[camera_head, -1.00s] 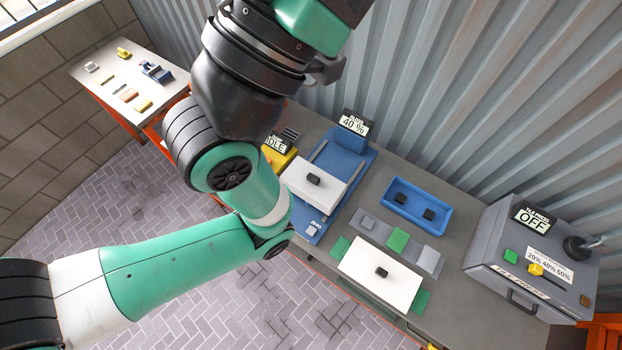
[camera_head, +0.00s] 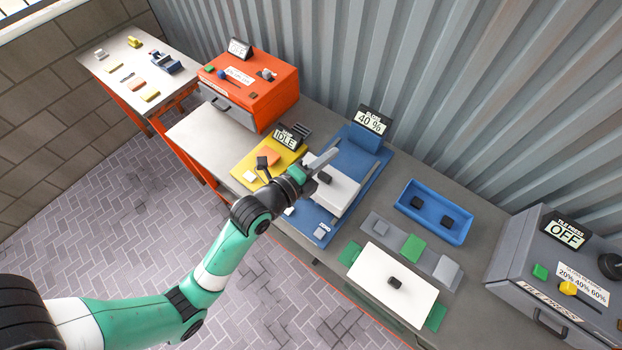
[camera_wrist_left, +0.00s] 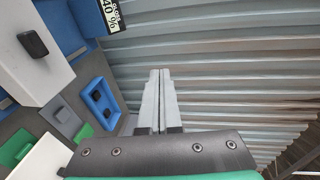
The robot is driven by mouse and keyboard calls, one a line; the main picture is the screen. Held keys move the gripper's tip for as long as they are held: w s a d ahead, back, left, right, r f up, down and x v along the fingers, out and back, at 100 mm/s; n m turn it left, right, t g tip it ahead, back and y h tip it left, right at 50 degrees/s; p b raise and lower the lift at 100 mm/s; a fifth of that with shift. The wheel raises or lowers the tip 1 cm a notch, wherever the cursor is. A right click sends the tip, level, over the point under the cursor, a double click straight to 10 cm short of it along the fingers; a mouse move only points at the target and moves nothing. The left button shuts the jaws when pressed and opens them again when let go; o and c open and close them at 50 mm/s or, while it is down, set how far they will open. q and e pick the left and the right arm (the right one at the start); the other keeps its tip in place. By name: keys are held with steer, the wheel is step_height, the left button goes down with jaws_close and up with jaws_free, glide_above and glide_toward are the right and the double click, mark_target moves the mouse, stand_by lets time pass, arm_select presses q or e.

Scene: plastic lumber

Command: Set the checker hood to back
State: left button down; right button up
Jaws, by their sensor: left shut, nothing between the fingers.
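The checker is a blue base (camera_head: 352,159) with rails and a 40 % display (camera_head: 370,121) at its rear. Its white hood (camera_head: 343,192) sits on the rails around mid-base, with a black knob (camera_head: 324,177) on top. A bare blue stretch shows behind the hood. My left gripper (camera_head: 331,157) is shut and empty, reaching over the hood's left rear part and hiding some of it. In the left wrist view the shut fingers (camera_wrist_left: 160,74) point toward the metal wall, and the hood (camera_wrist_left: 40,68) with its knob (camera_wrist_left: 32,43) lies left. My right gripper is not in view.
A yellow unit (camera_head: 250,166) with an IDLE display stands left of the checker, close to my left wrist. A blue tray (camera_head: 435,225), a white panel (camera_head: 390,283) and a grey press (camera_head: 530,260) stand to the right. An orange box (camera_head: 255,95) stands back left.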

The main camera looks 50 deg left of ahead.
arm_select(q)
steer(key=s+a+f+g+b, duration=0.1)
steer(key=s+f+g, duration=0.1)
steer(key=s+f, duration=0.3)
steer(key=s+a+f+n+g+b, duration=0.1)
steer(key=s+f, duration=0.4)
steer(key=f, duration=0.8)
steer(key=shift+s+a+f+n+g+y+b, duration=0.2)
steer(key=shift+s+a+n+g+y+b, duration=0.1)
steer(key=shift+s+a+g+y+b, duration=0.15)
steer(key=b, duration=0.2)
glide_toward(322, 179)
step_height(322, 179, down, 3)
steer(key=w, duration=0.4)
steer(key=shift+w+a, duration=0.1)
steer(key=shift+a, duration=0.3)
steer(key=shift+w+a, duration=0.15)
steer(key=shift+w, duration=0.5)
